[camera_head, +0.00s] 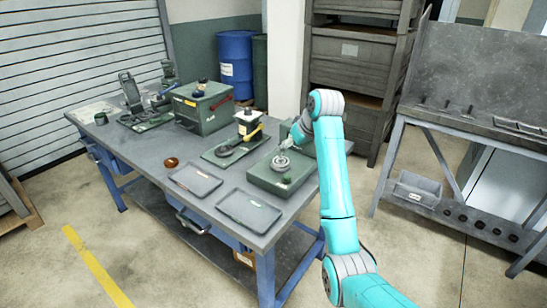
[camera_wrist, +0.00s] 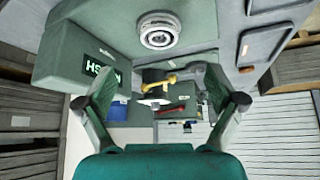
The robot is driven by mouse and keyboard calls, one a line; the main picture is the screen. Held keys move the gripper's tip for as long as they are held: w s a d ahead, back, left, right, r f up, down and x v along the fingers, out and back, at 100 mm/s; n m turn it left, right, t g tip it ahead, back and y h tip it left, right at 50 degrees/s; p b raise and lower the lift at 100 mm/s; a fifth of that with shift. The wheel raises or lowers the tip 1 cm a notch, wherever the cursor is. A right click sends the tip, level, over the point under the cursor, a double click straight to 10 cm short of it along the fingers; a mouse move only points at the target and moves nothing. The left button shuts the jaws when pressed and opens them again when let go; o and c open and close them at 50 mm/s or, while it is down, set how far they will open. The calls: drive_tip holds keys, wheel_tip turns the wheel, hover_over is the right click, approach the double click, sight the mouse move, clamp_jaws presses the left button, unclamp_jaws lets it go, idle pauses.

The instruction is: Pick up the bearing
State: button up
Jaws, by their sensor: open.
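The bearing, a grey metal ring (camera_head: 281,163), sits on top of a green machine block (camera_head: 262,178) at the right end of the workbench. In the wrist view the bearing (camera_wrist: 160,32) shows as concentric rings near the top centre, on the green surface. My gripper (camera_head: 288,143) is just above and behind the bearing in the head view. In the wrist view my gripper (camera_wrist: 160,78) has its two fingers spread wide with nothing between them. The bearing lies beyond the fingertips, apart from them.
Two flat dark trays (camera_head: 250,211) (camera_head: 195,180) lie at the bench front. A device with a yellow handle (camera_head: 249,126) stands left of the block. A green box (camera_head: 203,106) is farther back, and a copper-coloured bowl (camera_head: 171,162) sits at the front left.

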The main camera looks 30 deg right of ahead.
sight(281, 161)
drive_tip(key=x, duration=1)
drive_tip(key=shift+w+f, duration=0.1)
drive_tip(key=shift+w, duration=0.35)
drive_tip(key=c, duration=1.4)
